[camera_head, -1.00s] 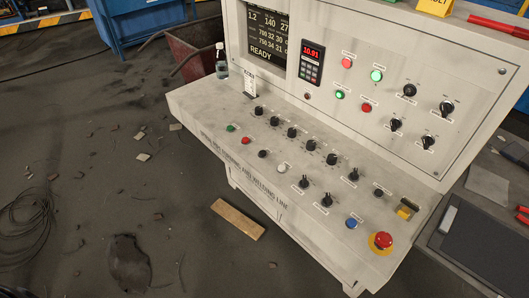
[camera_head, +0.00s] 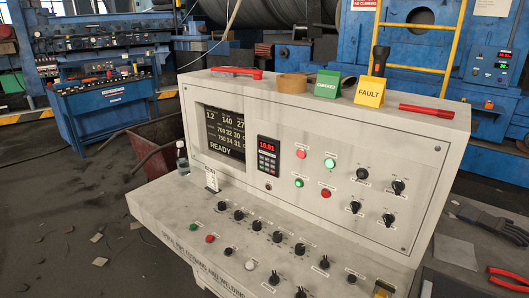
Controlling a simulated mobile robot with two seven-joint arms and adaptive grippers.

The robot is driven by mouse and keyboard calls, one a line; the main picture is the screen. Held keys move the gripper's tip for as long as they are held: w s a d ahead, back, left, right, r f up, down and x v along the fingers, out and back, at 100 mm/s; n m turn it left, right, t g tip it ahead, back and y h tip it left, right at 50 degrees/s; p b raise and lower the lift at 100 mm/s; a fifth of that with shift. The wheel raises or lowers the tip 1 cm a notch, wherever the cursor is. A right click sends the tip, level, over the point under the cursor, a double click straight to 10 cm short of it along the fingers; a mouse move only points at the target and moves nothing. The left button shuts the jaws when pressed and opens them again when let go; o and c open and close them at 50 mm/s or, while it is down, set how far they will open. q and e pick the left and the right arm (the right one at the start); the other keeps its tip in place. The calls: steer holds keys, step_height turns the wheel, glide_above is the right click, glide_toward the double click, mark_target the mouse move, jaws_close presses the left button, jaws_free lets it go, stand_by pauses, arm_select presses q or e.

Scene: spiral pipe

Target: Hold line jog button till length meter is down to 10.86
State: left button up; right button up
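The length meter (camera_head: 267,148) is a small dark unit with red digits and a keypad, set in the upright face of the light grey control console (camera_head: 240,92). Its digits are small and seem to read 10.91. The sloped desk carries a green button (camera_head: 193,227), a red button (camera_head: 210,238), a black button (camera_head: 228,251) and a white button (camera_head: 250,265). Their labels are too small to read, so I cannot tell which one is line jog. The desk's lower front part is cut off. Neither of my grippers shows in this view.
A READY screen (camera_head: 224,133) is left of the meter. A small bottle (camera_head: 182,158) stands at the desk's left end. Debris litters the floor at left.

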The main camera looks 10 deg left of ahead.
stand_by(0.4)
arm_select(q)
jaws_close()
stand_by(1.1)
